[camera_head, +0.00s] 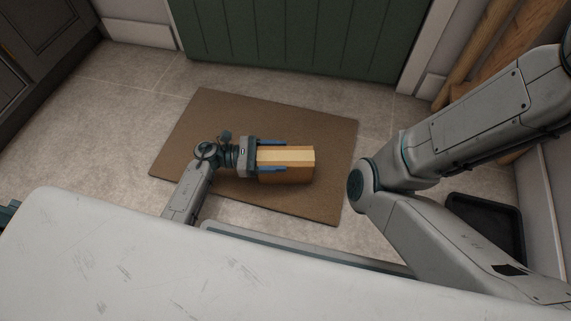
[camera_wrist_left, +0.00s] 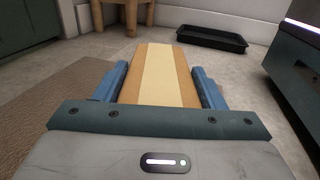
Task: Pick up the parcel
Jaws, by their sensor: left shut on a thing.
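The parcel (camera_head: 300,157) is a brown box with a pale tape strip along its top, over the brown doormat in the head view. My left gripper (camera_head: 272,155) reaches it from the left, with a blue finger along each long side, shut on it. In the left wrist view the parcel (camera_wrist_left: 160,75) lies between the two blue fingers of my left gripper (camera_wrist_left: 162,85) and extends away from them. I cannot tell whether the parcel touches the mat. My right arm crosses the right side of the head view, but its gripper is not in view.
The doormat (camera_head: 200,118) lies on a tiled floor before a green door (camera_head: 300,35). A black tray (camera_head: 485,225) is on the floor at the right and also shows in the left wrist view (camera_wrist_left: 212,40). A wooden bench (camera_head: 500,45) stands at the upper right.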

